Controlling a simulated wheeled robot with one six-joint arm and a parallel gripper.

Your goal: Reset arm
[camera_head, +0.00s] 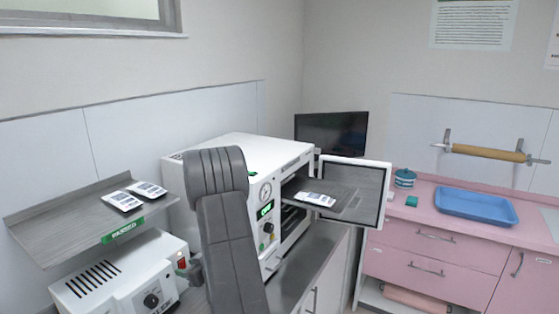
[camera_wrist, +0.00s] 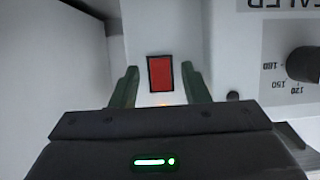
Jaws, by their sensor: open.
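My gripper (camera_wrist: 160,78) is open and empty in the wrist view, with its two dark green fingers apart. They appear on either side of a red rocker switch (camera_wrist: 161,73) on the white sealer; I cannot tell if they touch it. In the head view my grey arm (camera_head: 228,235) stands in the middle foreground, and its end (camera_head: 194,273) is low beside the sealer (camera_head: 125,284) and its red switch (camera_head: 182,262). The fingers are too small to make out there.
A shelf (camera_head: 60,226) marked PASSED holds two pouches (camera_head: 135,195) above the sealer. The white autoclave (camera_head: 245,150) has its door (camera_head: 380,190) open, with a pouch (camera_head: 315,199) on a tray. A blue tray (camera_head: 476,207) sits on the pink counter.

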